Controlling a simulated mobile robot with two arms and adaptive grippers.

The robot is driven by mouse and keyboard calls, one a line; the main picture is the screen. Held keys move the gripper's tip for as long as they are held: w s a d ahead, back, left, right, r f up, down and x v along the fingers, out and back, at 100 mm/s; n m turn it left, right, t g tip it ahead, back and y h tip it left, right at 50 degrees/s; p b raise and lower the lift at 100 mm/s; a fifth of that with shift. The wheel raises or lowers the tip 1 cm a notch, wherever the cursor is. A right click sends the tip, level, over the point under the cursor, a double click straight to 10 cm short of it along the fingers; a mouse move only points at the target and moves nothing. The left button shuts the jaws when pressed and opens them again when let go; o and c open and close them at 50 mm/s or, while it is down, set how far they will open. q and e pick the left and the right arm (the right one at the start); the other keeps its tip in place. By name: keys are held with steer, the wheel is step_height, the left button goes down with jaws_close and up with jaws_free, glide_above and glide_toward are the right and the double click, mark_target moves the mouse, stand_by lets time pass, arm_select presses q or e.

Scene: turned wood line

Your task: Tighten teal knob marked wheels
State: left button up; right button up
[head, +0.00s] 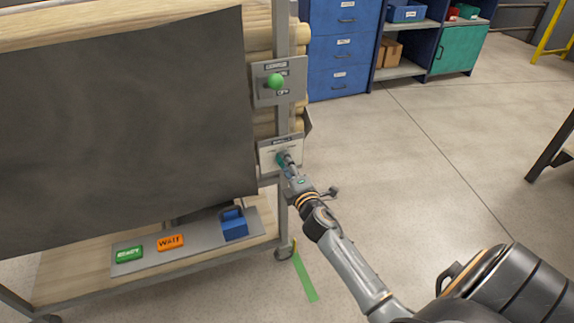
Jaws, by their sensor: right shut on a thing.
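The teal knob (281,160) sits on the lower pale plate (267,157) on the cart's upright post. The plate has a dark label strip along its top, too small to read surely. My right gripper (286,161) reaches in from the lower right and is shut on the teal knob, hiding part of it. My left gripper is not in view.
A green ball-topped lever (275,82) is on the plate above. A dark sheet (120,130) covers the cart's left side. A shelf holds a green tag (128,254), an orange WAIT tag (171,242) and a blue padlock-like block (233,225).

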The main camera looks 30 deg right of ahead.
stand_by(0.4)
steer(key=o, duration=1.2)
steer(key=shift+c, duration=0.2)
steer(key=shift+s, duration=0.15)
steer(key=v, duration=1.1)
steer(key=shift+s, duration=0.4)
steer(key=shift+f+m, duration=0.1)
steer(key=shift+m, duration=0.2)
